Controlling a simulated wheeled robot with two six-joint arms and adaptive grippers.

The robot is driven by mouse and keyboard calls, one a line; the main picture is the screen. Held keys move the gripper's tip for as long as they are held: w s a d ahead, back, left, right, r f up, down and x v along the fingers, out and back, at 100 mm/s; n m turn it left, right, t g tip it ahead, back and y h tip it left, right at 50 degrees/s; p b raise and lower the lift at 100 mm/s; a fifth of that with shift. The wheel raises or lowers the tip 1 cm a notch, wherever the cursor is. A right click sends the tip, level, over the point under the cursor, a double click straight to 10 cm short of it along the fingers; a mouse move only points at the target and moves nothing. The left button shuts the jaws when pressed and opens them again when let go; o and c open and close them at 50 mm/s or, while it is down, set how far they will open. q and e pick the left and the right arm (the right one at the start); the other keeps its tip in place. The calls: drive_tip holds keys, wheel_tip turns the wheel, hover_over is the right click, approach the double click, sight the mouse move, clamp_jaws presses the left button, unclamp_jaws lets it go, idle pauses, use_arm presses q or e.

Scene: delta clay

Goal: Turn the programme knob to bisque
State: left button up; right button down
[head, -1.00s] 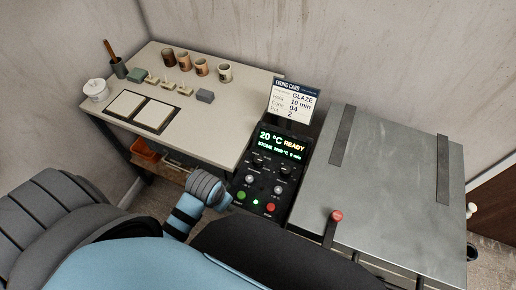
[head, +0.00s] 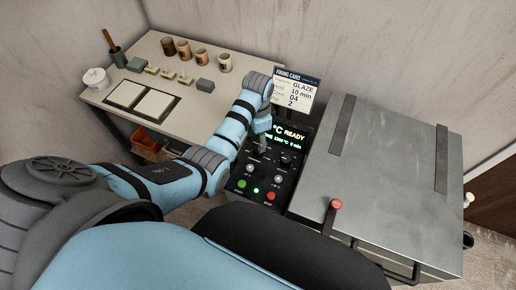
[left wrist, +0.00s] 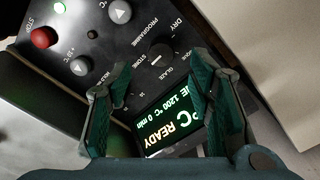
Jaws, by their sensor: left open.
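The programme knob (left wrist: 160,58) is a small dark knob on the black control panel (left wrist: 140,40), seen upside down in the left wrist view. Its pale mark appears to point towards STONE; part of the bisque label shows on the other side, near the right finger. My left gripper (left wrist: 161,72) is open, its green fingers on either side of the knob in the picture; contact cannot be told. In the head view the left gripper (head: 262,142) is over the upper left of the panel and hides the knob. My right gripper is out of view.
The lit display (left wrist: 172,125) reads READY and 1200 °C. A red stop button (left wrist: 43,37) and grey buttons sit lower on the panel. The firing card (head: 295,90) stands behind it. The kiln lid (head: 385,180) is at right, the worktable (head: 205,105) at left.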

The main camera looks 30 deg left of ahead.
use_arm(q)
wheel_tip(320, 180, down, 6)
drive_tip(key=shift+w+f+b, duration=0.1)
drive_tip(key=shift+f+b, duration=0.1)
drive_tip(key=shift+b, duration=0.55)
drive_tip(key=shift+r, duration=0.1)
clamp_jaws()
